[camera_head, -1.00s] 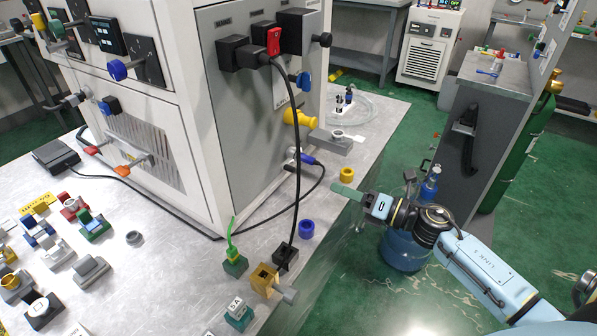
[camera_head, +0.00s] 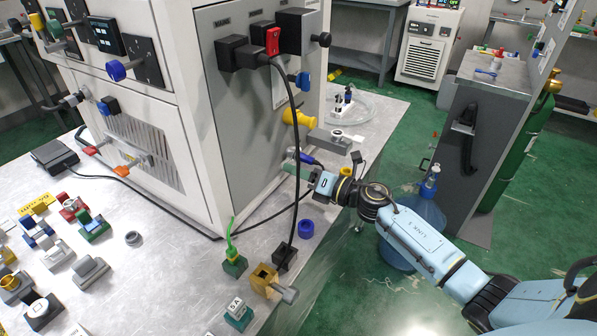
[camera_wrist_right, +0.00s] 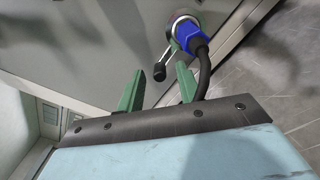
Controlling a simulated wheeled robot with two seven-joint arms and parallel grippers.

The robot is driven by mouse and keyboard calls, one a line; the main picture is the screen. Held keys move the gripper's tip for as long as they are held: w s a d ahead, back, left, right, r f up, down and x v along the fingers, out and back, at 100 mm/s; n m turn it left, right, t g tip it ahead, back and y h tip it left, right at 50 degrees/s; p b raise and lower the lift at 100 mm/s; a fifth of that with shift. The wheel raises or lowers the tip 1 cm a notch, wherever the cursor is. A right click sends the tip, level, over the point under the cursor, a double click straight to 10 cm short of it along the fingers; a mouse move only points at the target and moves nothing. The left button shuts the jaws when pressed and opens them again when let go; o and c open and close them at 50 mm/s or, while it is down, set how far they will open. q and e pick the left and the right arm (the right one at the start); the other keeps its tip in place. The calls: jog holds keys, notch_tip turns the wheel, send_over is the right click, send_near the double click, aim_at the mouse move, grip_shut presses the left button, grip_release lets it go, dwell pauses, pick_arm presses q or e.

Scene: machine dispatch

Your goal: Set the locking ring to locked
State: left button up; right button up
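The locking ring (camera_wrist_right: 178,45) is a metal collar on the grey machine panel, around a blue cable plug (camera_wrist_right: 190,36). A short lever with a black knob (camera_wrist_right: 159,72) points down and left from it in the right wrist view. In the head view the blue plug (camera_head: 308,159) shows low on the machine's side, and the ring is mostly hidden by my gripper. My left gripper is not in view.
The machine (camera_head: 240,110) stands on a metal bench (camera_head: 175,275). A black cable (camera_head: 297,190) hangs from a red-marked plug. A yellow handle (camera_head: 297,117) and a grey bracket (camera_head: 330,141) sit above my right gripper. A blue ring (camera_head: 306,229) lies near the bench edge.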

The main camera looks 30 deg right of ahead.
grip_shut()
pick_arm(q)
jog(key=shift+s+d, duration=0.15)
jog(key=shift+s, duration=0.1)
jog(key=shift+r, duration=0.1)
pick_arm(e)
jog(key=shift+r, duration=0.1)
